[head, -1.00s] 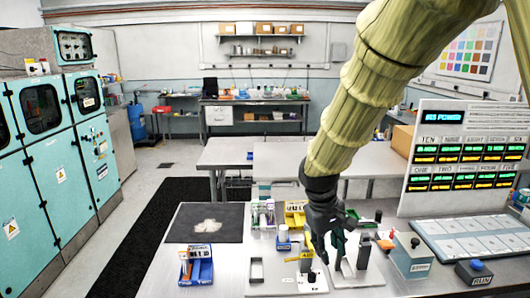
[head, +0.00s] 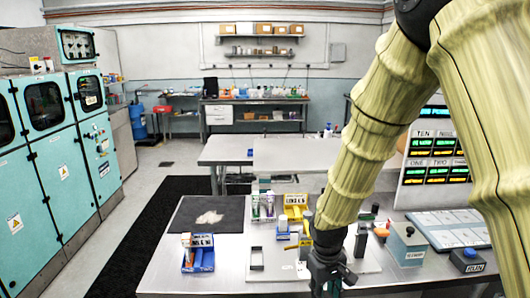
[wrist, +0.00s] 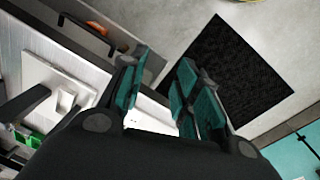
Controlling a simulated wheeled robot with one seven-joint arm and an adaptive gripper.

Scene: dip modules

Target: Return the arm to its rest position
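My arm, in a ribbed yellow-green sleeve, comes down from the upper right of the head view. My gripper (head: 328,284) hangs at the front edge of the workbench (head: 225,276), pointing down. In the wrist view my gripper (wrist: 165,85) shows its teal finger pads spread apart, with nothing between them. The gripper hides part of the bench front in the head view.
On the bench are a dark mat (head: 208,214), a blue tray (head: 198,259), a yellow holder (head: 295,208), a grey box with a button (head: 407,244) and a RUN box (head: 468,262). A display board (head: 432,160) stands at right, partly behind my arm. Teal cabinets (head: 60,160) stand at left.

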